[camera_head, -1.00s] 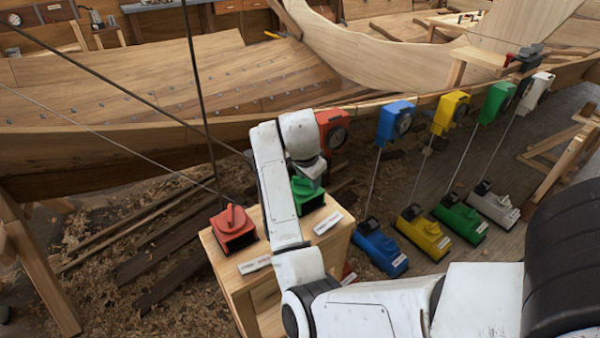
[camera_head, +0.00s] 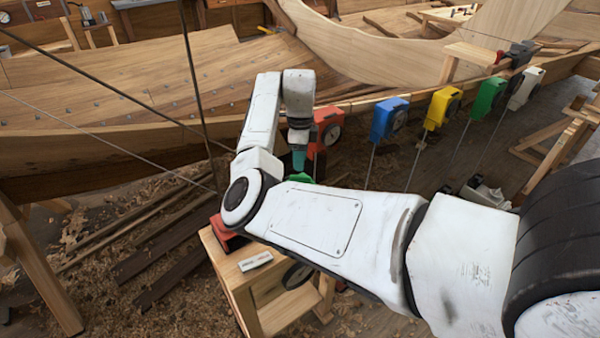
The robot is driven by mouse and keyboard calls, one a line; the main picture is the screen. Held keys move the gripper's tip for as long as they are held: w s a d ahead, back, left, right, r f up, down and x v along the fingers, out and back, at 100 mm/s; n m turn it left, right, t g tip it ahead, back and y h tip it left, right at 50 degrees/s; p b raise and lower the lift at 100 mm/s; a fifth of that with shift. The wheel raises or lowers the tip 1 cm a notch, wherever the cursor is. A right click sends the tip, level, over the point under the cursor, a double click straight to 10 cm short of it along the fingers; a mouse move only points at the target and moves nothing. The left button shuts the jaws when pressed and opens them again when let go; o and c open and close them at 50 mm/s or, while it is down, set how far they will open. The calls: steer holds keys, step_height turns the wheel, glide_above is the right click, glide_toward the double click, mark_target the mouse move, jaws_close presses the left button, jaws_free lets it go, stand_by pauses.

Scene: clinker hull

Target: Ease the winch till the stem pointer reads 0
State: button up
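Several coloured dial boxes hang along the hull's edge: red (camera_head: 324,128), blue (camera_head: 389,119), yellow (camera_head: 442,106), green (camera_head: 488,97) and white (camera_head: 526,88). Rods or lines run down from them. Their pointers and numbers are too small to read, and I cannot tell which is the stem pointer. A red winch-like box (camera_head: 229,234) and a green one (camera_head: 300,179) are on a wooden stand (camera_head: 248,285), both partly hidden by my arm. My gripper (camera_head: 299,160) is pointing down just above the green one; contact and finger opening cannot be made out.
The planked hull (camera_head: 130,150) spans the back. A pale winch box (camera_head: 485,191) on the floor shows partly beyond my arm; my arm covers that floor area. A wooden trestle (camera_head: 560,135) stands at right. Thin lines cross at left. Shavings and planks litter the floor.

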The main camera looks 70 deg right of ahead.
mark_target(300, 176)
step_height(300, 176, down, 6)
steer(key=shift+f+p, duration=0.25)
steer(key=shift+p, duration=0.1)
steer(key=shift+c, duration=0.4)
jaws_close()
